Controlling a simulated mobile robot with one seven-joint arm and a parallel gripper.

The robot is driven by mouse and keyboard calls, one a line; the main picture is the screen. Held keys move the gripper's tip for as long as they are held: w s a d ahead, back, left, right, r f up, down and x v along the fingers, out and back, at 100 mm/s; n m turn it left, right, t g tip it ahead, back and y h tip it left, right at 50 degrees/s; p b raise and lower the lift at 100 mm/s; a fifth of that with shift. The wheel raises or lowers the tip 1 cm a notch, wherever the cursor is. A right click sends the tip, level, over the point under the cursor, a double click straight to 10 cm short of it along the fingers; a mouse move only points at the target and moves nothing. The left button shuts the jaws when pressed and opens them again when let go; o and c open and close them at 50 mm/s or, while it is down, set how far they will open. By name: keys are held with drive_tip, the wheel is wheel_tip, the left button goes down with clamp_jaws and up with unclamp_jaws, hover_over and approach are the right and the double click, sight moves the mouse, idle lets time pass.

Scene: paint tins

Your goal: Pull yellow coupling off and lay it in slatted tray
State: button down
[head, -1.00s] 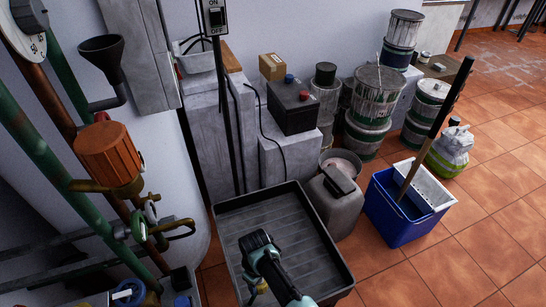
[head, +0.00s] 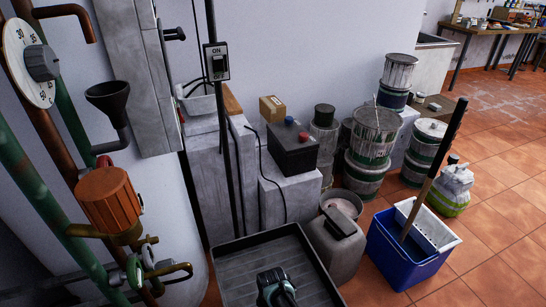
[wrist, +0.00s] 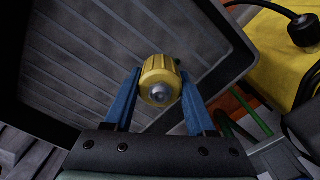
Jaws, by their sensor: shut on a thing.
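My gripper (wrist: 160,74) is shut on the yellow coupling (wrist: 160,91), a ribbed ring with a round grey metal centre, held between the two blue fingers. The slatted tray (wrist: 75,75), dark grey with raised ribs, lies beneath and behind the coupling in the wrist view; I cannot tell the height between them. In the head view the tray (head: 245,262) is at the bottom centre, cut by the lower edge. My teal and black gripper body (head: 275,288) shows over the tray there; the fingers and coupling are out of that view.
A grey jerrycan (head: 337,248) stands close at the tray's right, with a blue bucket (head: 408,250) beyond it. Pipes and an orange valve (head: 108,199) are at the left. A yellow surface (wrist: 285,50) and black cable show at the wrist view's right.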

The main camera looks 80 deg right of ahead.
drive_tip(key=shift+f, duration=0.1)
wheel_tip(320, 180, down, 7)
drive_tip(key=b, duration=0.7)
drive_tip(key=shift+f+b, duration=0.2)
drive_tip(key=shift+b, duration=0.1)
drive_tip(key=shift+f+b, duration=0.75)
drive_tip(key=shift+c, duration=0.7)
unclamp_jaws()
wheel_tip(320, 180, up, 13)
drive_tip(key=p, duration=0.8)
